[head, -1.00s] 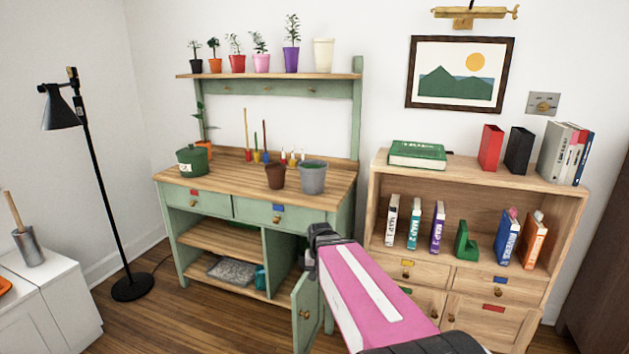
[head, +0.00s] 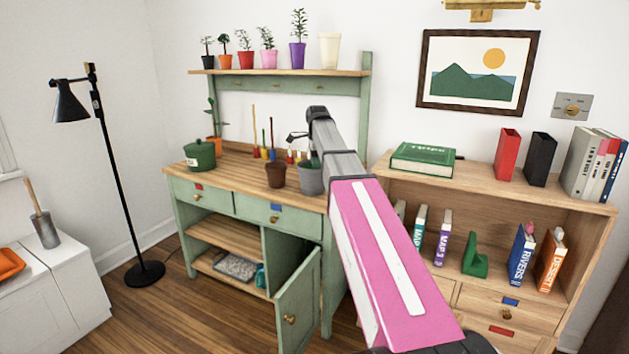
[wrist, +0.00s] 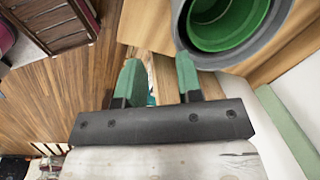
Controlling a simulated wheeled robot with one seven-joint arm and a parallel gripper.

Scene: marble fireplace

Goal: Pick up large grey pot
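The large grey pot (head: 311,181) stands upright on the wooden top of the green potting bench, near its right end, partly hidden by my arm. Something green shows inside it. In the wrist view the grey pot (wrist: 240,60) is seen from above at the upper right, with a round grey rim and a green inside. My gripper (wrist: 157,66) has its two green fingers spread with an empty gap between them. The pot is beyond and right of the fingertips, and the right finger appears near its rim. I cannot tell whether they touch.
A brown pot (head: 276,174) stands just left of the grey pot. A green lidded pot (head: 200,155) is farther left, and small coloured tools stand behind. A shelf (head: 280,72) with potted plants is above. The lower cabinet door (head: 298,303) hangs open. A bookcase (head: 488,173) stands right.

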